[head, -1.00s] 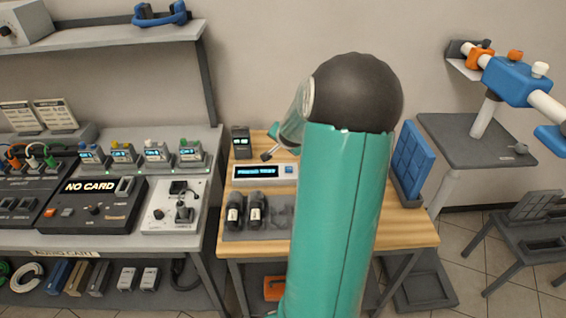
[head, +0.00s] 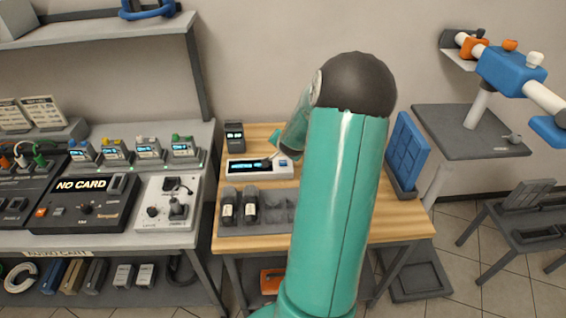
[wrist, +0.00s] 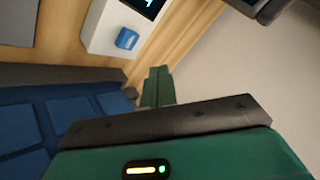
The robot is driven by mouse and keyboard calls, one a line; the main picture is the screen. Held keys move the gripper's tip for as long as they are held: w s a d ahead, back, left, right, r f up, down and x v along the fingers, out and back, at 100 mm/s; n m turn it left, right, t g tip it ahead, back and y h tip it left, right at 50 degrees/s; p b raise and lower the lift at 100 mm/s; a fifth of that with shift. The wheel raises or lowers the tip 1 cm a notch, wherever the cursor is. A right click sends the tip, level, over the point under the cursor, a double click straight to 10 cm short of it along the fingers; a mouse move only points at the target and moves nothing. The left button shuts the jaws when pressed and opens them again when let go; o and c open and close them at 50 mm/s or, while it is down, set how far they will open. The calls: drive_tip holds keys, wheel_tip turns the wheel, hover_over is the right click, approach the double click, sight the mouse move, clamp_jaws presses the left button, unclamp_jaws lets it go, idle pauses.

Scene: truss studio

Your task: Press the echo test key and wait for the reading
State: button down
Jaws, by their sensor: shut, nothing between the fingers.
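The white test unit (head: 242,175) sits on the wooden table, with a lit display (head: 247,165) and a blue key (head: 283,163) at its right end. In the wrist view the blue key (wrist: 126,38) stands clear in view on the unit's white face (wrist: 103,32). I cannot tell whether the tip touches the unit. The display text is too small to read now.
Two dark handsets (head: 228,207) stand in a grey tray in front of the unit. A small dark device (head: 234,135) stands behind it. A blue panelled rack (head: 407,155) is at the table's right. The audio cart (head: 60,240) is close on the left.

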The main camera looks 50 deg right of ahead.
sight(283, 165)
drive_tip(key=shift+f, duration=1.95)
idle(0.5)
drive_tip(key=shift+f, duration=0.45)
drive_tip(key=shift+f, duration=0.35)
idle(0.7)
drive_tip(key=shift+r, duration=0.8)
drive_tip(key=shift+r, duration=2.5)
